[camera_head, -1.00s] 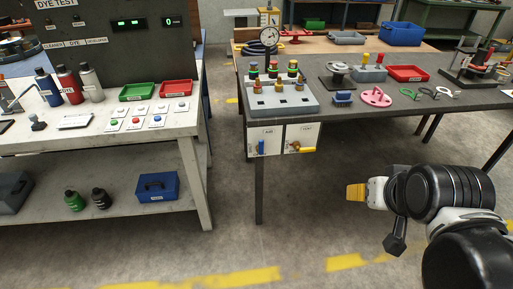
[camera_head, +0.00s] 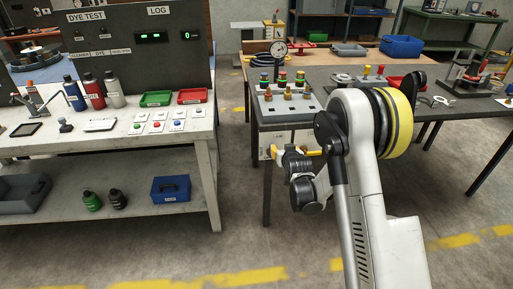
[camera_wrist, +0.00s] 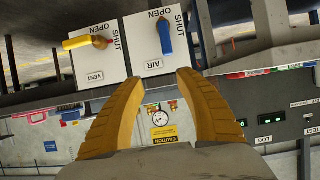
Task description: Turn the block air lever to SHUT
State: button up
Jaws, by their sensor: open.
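The block air lever (camera_wrist: 165,38) is blue, on a white plate marked AIR, OPEN and SHUT in the wrist view. It lies upright in that picture, along the OPEN side, with SHUT printed to its right. My gripper (camera_wrist: 160,76) is open, its two yellow fingers apart and empty. The lever shows beyond the fingertips, near the right finger, with no visible contact. In the head view my gripper (camera_head: 278,153) is in front of the valve plates at the bench's front edge and hides the blue lever.
The yellow vent lever (camera_wrist: 85,42) lies sideways on the VENT plate beside the air plate. Above the plates in the head view is the grey valve block (camera_head: 285,104) with a gauge (camera_head: 278,49). The dye-test bench (camera_head: 110,137) stands left, with clear floor between.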

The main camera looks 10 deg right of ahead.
jog(key=shift+t, duration=0.3)
jog(key=w+f+b, duration=0.1)
jog(key=w+f, duration=0.1)
jog(key=w, duration=0.1)
jog(key=w+a+f+b, duration=0.1)
jog(key=w+f, duration=0.2)
jog(key=w, duration=0.1)
jog(key=w+a+f+b, duration=0.1)
jog(key=w+f, duration=0.1)
jog(key=w, duration=0.1)
jog(key=shift+w+f+b, duration=0.3)
jog(key=shift+f+b, duration=0.05)
jog(key=shift+c, duration=0.2)
grip_shut()
